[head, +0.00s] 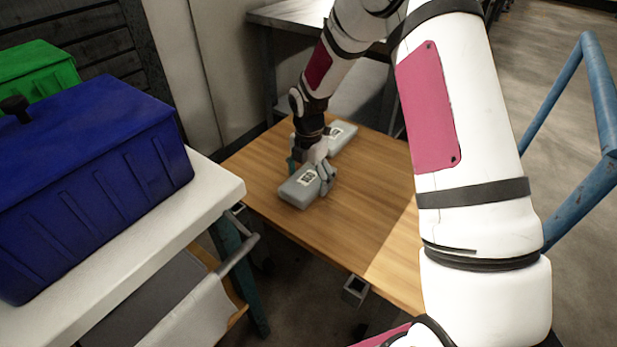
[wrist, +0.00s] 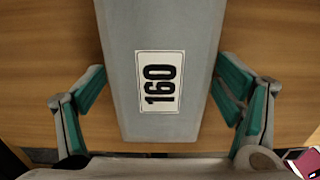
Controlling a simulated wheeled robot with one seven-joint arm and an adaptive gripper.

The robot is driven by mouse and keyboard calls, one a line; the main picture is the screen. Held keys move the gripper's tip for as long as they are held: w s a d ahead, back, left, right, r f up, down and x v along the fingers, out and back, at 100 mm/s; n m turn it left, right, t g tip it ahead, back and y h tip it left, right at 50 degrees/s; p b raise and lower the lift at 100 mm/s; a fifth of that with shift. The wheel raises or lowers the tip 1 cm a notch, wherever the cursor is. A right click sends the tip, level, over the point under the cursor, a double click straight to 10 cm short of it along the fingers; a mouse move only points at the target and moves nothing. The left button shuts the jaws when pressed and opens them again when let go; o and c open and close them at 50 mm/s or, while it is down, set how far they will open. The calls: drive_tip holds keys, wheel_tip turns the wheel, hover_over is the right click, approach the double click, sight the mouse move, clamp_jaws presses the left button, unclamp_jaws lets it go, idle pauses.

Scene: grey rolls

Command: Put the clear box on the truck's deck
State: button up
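A grey, opaque-looking box (head: 299,191) with a white label lies on the wooden deck (head: 375,215). In the wrist view this grey box (wrist: 165,25) fills the middle, and its label reads 160. No see-through box shows. My gripper (head: 322,172) reaches down over the near grey box. In the wrist view the teal-padded fingers of my gripper (wrist: 165,85) stand on both sides of it, with their tips at its edges. I cannot tell whether they press on it. A second grey box (head: 342,137) with a label lies behind my gripper on the deck.
A white-topped table (head: 215,200) at the left bears a blue bin (head: 100,165) and a green bin (head: 40,70). A blue tubular rail (head: 600,95) stands at the right. A metal table (head: 275,14) stands at the back. The deck's front and right are bare.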

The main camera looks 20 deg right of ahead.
sight(309, 178)
drive_tip(key=shift+r, duration=0.1)
wheel_tip(309, 178, up, 12)
drive_tip(key=p, duration=0.4)
drive_tip(key=s+r+m+h, duration=0.1)
drive_tip(key=s+r+m, duration=0.5)
drive_tip(key=s+r, duration=0.45)
drive_tip(key=s+d+r+m, duration=0.1)
drive_tip(key=s+r+m, duration=0.65)
drive_tip(key=s, duration=0.25)
drive_tip(key=s+a+r+m+y, duration=0.1)
drive_tip(key=s+m, duration=1)
drive_tip(key=s, duration=1)
drive_tip(key=shift+r+m, duration=0.3)
drive_tip(key=shift+m, duration=0.05)
